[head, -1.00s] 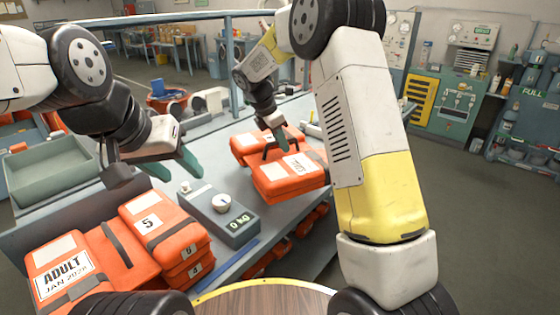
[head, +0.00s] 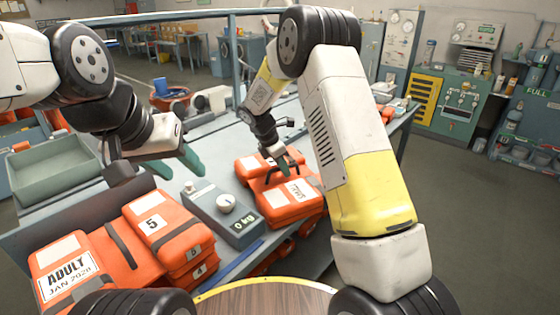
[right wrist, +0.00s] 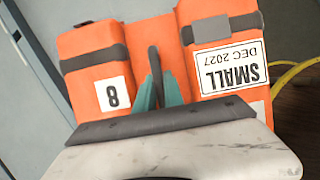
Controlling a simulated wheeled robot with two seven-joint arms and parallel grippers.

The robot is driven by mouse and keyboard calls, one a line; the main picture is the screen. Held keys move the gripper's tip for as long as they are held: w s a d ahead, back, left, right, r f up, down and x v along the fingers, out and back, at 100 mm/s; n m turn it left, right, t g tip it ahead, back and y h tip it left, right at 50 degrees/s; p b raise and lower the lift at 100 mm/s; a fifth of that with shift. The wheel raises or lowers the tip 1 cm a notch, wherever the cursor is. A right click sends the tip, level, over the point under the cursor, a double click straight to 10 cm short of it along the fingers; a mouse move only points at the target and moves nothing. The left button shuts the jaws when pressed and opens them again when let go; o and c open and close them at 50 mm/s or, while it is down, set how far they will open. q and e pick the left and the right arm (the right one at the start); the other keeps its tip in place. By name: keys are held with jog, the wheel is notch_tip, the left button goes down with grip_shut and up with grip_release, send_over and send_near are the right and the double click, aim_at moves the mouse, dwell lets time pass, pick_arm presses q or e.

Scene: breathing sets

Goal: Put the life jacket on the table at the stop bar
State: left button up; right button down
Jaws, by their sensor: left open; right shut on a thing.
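An orange life jacket (head: 290,203) with a dark strap is at the right part of the grey table (head: 150,205), right of the scale. My right gripper (head: 283,163) is shut on its dark strap. In the right wrist view, the jacket (right wrist: 100,75) shows "SMALL DEC 2027" and an 8, and the green fingers (right wrist: 158,92) close around the strap between its two panels. I cannot tell whether its underside touches the table. A blue bar (head: 243,260) lies along the table's near edge. My left gripper (head: 176,166) is open and empty above the table, behind the scale.
Orange life jackets (head: 115,250), one marked "ADULT JAN 2028", are stacked at the near left. A green-grey tray (head: 50,165) is at the left. A blue rail (head: 150,20) runs behind the table.

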jog(key=c, duration=1.5)
grip_release()
jog(key=shift+o, duration=0.2)
jog(key=v, duration=1.1)
jog(key=shift+a+r, duration=0.2)
jog(key=shift+r, duration=0.05)
jog(key=s+d+r+m+t+y, duration=0.1)
jog(key=s+d+r+m+y, duration=0.1)
jog(key=s+d+r+m, duration=0.45)
jog(key=s+d+r+m+t+y, duration=0.1)
jog(key=s+d+r+m+y, duration=0.1)
jog(key=s+r+m, duration=0.5)
jog(key=s+d+m+t+y, duration=0.2)
jog(key=s+m, duration=0.6)
jog(key=s, duration=0.9)
jog(key=shift+s+d+f+t, duration=0.2)
jog(key=shift+s+f+t, duration=0.1)
jog(key=shift+s+f, duration=0.1)
